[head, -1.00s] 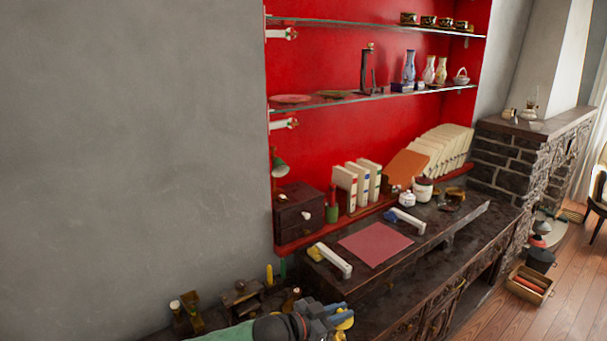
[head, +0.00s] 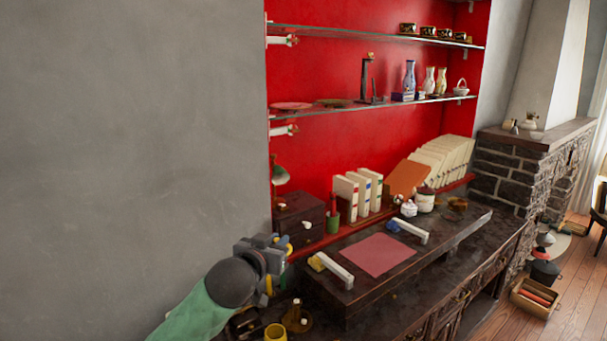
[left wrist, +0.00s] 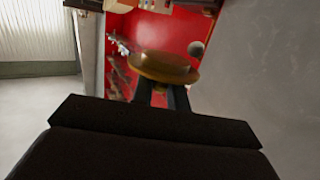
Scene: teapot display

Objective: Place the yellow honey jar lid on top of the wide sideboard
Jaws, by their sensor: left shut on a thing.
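My left gripper (head: 280,258) is raised in front of the small dark drawer box, above the left end of the wide dark sideboard (head: 440,272). It is shut on the yellow honey jar lid, a round brownish-gold disc (left wrist: 163,67) held between the two dark fingers in the left wrist view. In the head view the lid is mostly hidden by the gripper; I cannot make out its edge clearly. The lid is apart from the sideboard top. My right gripper is not in view.
A yellow cup (head: 275,332) and small brass items stand at the lower left. Jars (head: 425,200) and books (head: 359,192) stand behind. The front strip of the sideboard looks bare.

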